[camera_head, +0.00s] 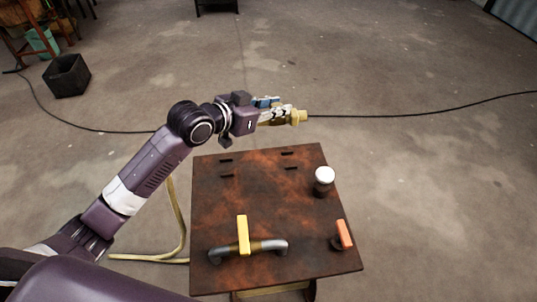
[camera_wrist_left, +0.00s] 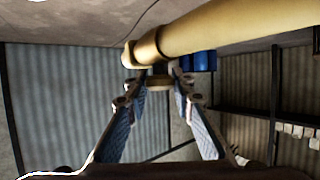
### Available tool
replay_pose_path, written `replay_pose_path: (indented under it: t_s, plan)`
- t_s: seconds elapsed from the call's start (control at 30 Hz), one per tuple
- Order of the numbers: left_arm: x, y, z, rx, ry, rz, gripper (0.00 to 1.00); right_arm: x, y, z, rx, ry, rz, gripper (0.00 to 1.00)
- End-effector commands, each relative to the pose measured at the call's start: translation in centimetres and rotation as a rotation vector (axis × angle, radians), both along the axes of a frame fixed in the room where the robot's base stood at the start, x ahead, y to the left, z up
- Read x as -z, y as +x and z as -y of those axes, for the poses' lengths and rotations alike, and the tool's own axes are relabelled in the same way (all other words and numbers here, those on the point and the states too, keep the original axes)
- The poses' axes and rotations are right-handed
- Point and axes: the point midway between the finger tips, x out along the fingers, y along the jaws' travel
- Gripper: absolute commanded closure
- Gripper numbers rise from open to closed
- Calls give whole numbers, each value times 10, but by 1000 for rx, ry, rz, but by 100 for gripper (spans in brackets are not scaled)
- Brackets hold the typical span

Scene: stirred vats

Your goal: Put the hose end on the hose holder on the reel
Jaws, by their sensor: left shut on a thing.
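My left gripper (camera_head: 284,115) is shut on the yellow hose end (camera_head: 299,117) and holds it above the floor, beyond the far edge of the rusty box top (camera_head: 265,205). In the left wrist view the hose end (camera_wrist_left: 145,52) crosses above the fingertips (camera_wrist_left: 160,80), brass-coloured at its left. The pale hose (camera_head: 178,225) shows left of the box. The box top, apparently the reel's, carries a grey curved pipe (camera_head: 272,244) with a yellow upright bar (camera_head: 243,235), a white-capped knob (camera_head: 324,178) and an orange lever (camera_head: 344,233). I cannot tell which part is the hose holder. My right gripper is not in view.
A thin black cable (camera_head: 420,112) runs across the floor on both sides of my gripper. A dark open bin (camera_head: 67,76) stands at the upper left, near a wooden stand (camera_head: 30,32). The concrete floor right of the box is clear.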

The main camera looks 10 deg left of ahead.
Motion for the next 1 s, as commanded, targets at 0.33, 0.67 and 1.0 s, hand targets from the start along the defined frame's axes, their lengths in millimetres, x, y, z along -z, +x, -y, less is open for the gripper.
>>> replay_pose_path:
  t_s: [0.33,0.67,1.0]
  plan:
    - [95,-1,-1,-1,0,-5,100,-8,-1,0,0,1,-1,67]
    - [135,0,0,2,-1,0,100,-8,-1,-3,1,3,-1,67]
    - [172,0,0,1,1,3,100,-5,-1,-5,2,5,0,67]
